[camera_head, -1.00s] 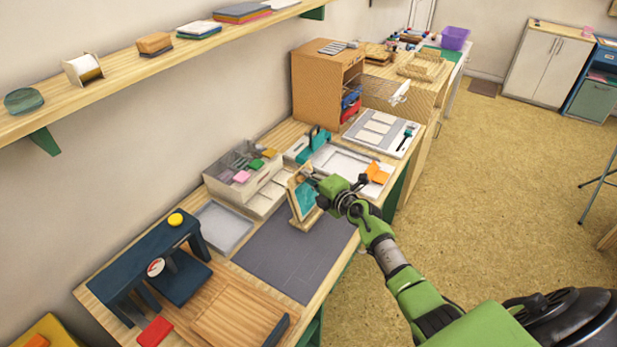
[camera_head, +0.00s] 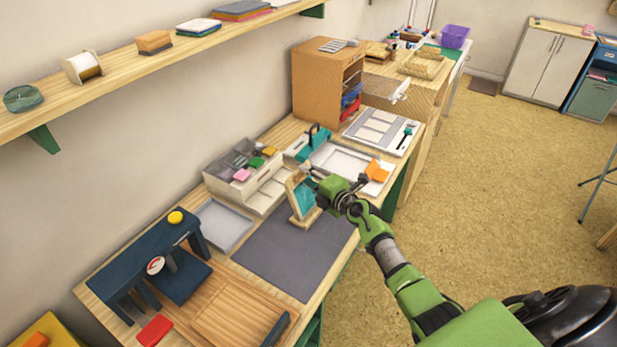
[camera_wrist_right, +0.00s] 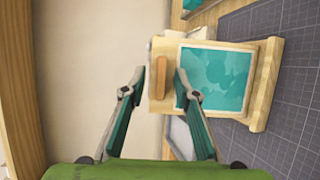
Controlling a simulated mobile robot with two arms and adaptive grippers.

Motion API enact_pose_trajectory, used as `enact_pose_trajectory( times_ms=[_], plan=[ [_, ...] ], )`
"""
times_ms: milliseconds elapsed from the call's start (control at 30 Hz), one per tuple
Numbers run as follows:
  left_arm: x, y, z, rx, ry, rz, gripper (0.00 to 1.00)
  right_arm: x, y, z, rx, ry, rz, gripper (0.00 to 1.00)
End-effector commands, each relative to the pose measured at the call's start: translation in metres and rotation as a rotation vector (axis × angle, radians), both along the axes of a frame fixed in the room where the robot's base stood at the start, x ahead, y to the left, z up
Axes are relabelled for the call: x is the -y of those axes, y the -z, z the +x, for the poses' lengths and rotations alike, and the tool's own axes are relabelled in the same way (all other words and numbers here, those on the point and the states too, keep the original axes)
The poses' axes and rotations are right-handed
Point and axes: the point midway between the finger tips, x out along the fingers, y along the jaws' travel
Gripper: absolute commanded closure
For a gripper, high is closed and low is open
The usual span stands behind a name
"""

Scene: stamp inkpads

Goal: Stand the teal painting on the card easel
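The teal painting (camera_head: 304,200) stands upright, leaning slightly back, on the wooden card easel (camera_head: 305,220). In the right wrist view the painting (camera_wrist_right: 213,80) lies against the easel's pale wooden back with its lower edge at the easel's ledge (camera_wrist_right: 265,85). My right gripper (camera_head: 313,179) is at the top of the easel. In the right wrist view its fingers (camera_wrist_right: 159,76) are spread, with a gap between the tips near the easel's top end and a small orange-brown wooden piece. Nothing is clamped between them. My left gripper is not in view.
A dark grey cutting mat (camera_head: 285,250) lies in front of the easel, mostly clear. A divided organiser box (camera_head: 215,180) with coloured pads is behind it. A white tray (camera_head: 340,158) with an orange item lies to the right, and a dark blue stand (camera_head: 150,250) to the left.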

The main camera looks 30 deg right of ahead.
Motion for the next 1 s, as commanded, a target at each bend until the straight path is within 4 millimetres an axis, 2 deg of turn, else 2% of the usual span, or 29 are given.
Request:
enact_pose_trajectory(
  times_ms=[333, 467, 667, 1000],
  plan=[
    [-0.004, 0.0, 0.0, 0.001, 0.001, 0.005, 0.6, 0.0, 0.0, -0.001, -0.001, 0.0, 0.0, 0.71],
    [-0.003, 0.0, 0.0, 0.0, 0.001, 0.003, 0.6, 0.0, -0.001, -0.009, 0.001, -0.001, 0.001, 0.71],
    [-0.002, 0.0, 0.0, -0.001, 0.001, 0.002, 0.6, 0.003, -0.008, -0.037, 0.0, 0.0, 0.0, 0.71],
    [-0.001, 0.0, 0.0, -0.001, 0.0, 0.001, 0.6, 0.009, -0.024, -0.095, -0.001, 0.001, 0.001, 0.71]
  ],
)
